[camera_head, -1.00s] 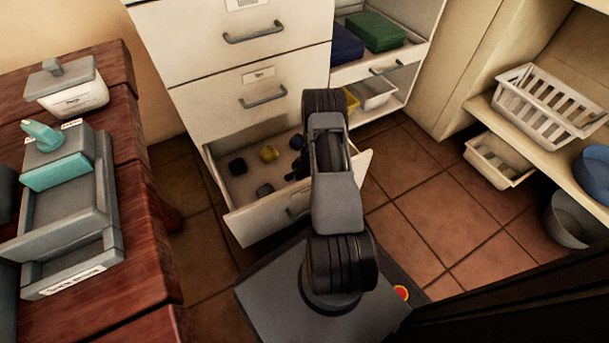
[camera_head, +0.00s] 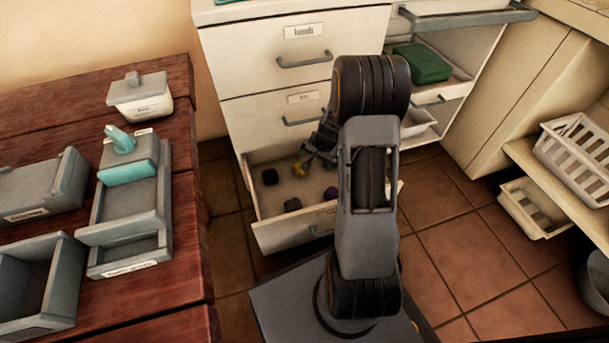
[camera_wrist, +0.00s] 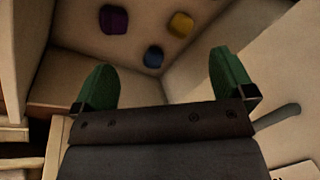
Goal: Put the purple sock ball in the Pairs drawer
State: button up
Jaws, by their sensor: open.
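In the wrist view a purple ball (camera_wrist: 114,20) lies in the drawer near a yellow ball (camera_wrist: 181,24) and a blue ball (camera_wrist: 153,57). My gripper (camera_wrist: 161,60) is open and empty, its two green fingers spread apart. In the head view my gripper (camera_head: 312,156) is small and dark above the back of the drawer, apart from the purple ball. The bottom drawer's label cannot be read.
A wooden table (camera_head: 150,312) with grey boxes stands at left. Shelves with a green folded cloth (camera_head: 422,62) and a white basket (camera_head: 578,158) are at right. Tiled floor (camera_head: 470,245) is clear.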

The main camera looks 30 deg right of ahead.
jog(key=s+a+r+n, duration=0.55)
jog(key=a+r, duration=0.45)
jog(key=r, duration=0.3)
jog(key=s+a+r+n, duration=0.2)
jog(key=s+r, duration=0.1)
jog(key=s, duration=0.3)
jog(key=s+a+r+n+h, duration=0.1)
jog(key=s+a+r+n, duration=0.1)
jog(key=s, duration=0.3)
jog(key=shift+s+r, duration=0.4)
jog(key=shift+r, duration=0.25)
